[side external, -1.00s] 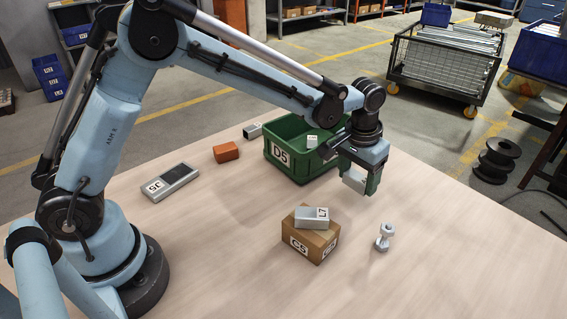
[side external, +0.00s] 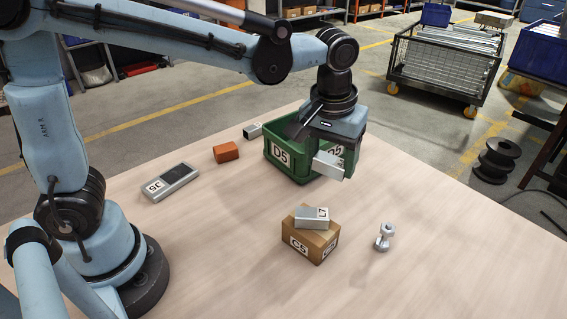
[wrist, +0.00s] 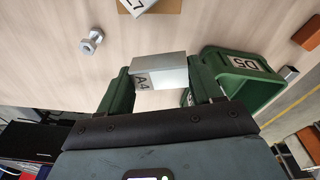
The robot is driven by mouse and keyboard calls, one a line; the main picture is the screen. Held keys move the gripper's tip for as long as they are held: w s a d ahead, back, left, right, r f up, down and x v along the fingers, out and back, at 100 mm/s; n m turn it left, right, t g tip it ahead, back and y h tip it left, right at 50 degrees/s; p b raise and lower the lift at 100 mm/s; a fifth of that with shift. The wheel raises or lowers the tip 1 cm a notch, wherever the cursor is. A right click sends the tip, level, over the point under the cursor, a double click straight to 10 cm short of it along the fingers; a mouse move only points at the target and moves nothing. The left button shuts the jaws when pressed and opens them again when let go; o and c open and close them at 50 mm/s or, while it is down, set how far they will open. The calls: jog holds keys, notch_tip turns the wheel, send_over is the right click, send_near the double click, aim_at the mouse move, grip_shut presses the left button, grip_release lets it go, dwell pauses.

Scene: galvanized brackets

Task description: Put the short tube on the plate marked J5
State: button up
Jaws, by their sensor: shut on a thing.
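The plate (side external: 171,181), flat and grey with a dark top, lies on the table at left, well away from my gripper. Its label is seen at an angle and seems to read J5. Nothing is on it.
The green crate (side external: 291,172) marked D5 stands behind the gripper. A cardboard box (side external: 311,246) carries a silver block (side external: 312,217). A bolt-like part (side external: 383,237) stands to its right.

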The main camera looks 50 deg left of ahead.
jog(key=s+a+r+n, duration=0.1)
jog(key=s+a+n, duration=0.3)
jog(key=a, duration=0.3)
jog(key=s+a+r+n, duration=0.1)
jog(key=s+a+n, duration=0.25)
jog(key=a, duration=0.35)
jog(key=n+y, duration=0.1)
jog(key=n, duration=0.6)
send_over(170, 177)
jog(key=f, duration=0.9)
jog(key=shift+s+d+f, duration=0.1)
jog(key=shift+s+d, duration=0.1)
jog(key=shift+f, duration=2)
jog(key=shift+f, duration=0.15)
jog(key=o, duration=1.2)
jog(key=shift+c, duration=0.2)
